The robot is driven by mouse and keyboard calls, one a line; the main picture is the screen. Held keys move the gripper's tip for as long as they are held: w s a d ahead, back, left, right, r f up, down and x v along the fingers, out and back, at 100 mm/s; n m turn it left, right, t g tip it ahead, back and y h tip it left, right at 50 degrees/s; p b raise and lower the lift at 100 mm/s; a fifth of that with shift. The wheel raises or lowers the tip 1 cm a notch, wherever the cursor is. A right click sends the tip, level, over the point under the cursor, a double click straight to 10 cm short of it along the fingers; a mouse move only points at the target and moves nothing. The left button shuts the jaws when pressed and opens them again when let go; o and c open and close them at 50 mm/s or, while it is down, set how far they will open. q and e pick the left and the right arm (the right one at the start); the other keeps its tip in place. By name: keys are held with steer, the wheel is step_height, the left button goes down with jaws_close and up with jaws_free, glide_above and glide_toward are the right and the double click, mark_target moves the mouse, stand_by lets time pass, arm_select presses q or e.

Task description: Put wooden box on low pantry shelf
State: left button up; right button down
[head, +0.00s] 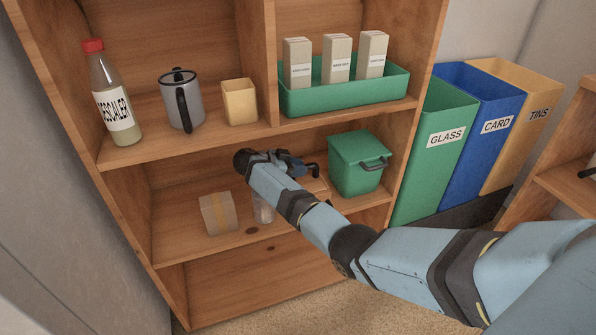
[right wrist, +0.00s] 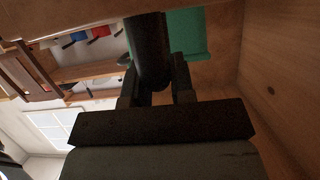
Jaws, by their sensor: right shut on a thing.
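The wooden box (head: 316,187) shows only in part in the head view, as an orange-brown patch behind my right forearm. It is just above or on the low pantry shelf (head: 180,249); I cannot tell if it touches. My right gripper (head: 306,168) is inside the low compartment, shut on what looks like the box's dark handle. In the right wrist view a dark round bar (right wrist: 151,50) sits between the two fingers. My arm hides most of the box. My left gripper is not in view.
On the low shelf, a taped carton (head: 219,213) and a clear glass (head: 263,209) stand left, and a green lidded bin (head: 358,165) stands close on the right. The shelf above holds a bottle (head: 115,100), a grey pot (head: 184,104), a tan container (head: 239,102) and a green tray (head: 345,97).

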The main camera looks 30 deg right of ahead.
steer(key=c, duration=1)
jaws_free()
steer(key=shift+f, duration=0.1)
steer(key=shift+r, duration=0.2)
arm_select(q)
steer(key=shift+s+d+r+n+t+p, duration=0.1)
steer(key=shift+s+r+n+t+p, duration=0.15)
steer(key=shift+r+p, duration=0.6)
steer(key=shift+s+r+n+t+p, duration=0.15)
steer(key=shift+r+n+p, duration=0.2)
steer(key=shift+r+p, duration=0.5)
arm_select(e)
steer(key=shift+v, duration=6.05)
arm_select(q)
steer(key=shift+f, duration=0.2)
